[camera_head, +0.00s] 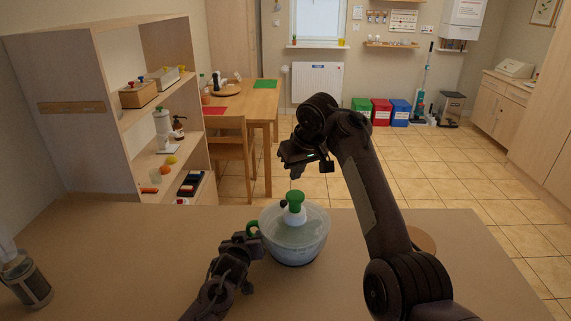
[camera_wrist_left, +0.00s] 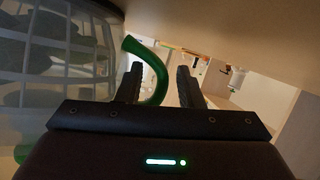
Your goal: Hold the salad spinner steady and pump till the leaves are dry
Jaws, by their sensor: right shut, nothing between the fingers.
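The salad spinner (camera_head: 293,250) stands upright on the counter, with a clear bowl, a pale lid and a green pump knob (camera_head: 295,198) on top. Its green side handle (camera_head: 252,227) points left; the handle also shows in the left wrist view (camera_wrist_left: 160,65). There, dark leaves (camera_wrist_left: 45,60) show through the basket wall. My left gripper (camera_head: 246,240) is at the handle with its fingers apart; the handle's curve passes between them, close to the left finger. I cannot tell if they touch. My right gripper (camera_head: 306,160) is shut and empty, above and apart from the knob.
The counter (camera_head: 120,250) is clear around the spinner except for a glass jar-like item (camera_head: 26,282) at far left and a round brown item (camera_head: 422,239) partly behind my right arm. A wooden shelf (camera_head: 150,125) stands beyond the counter's left side.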

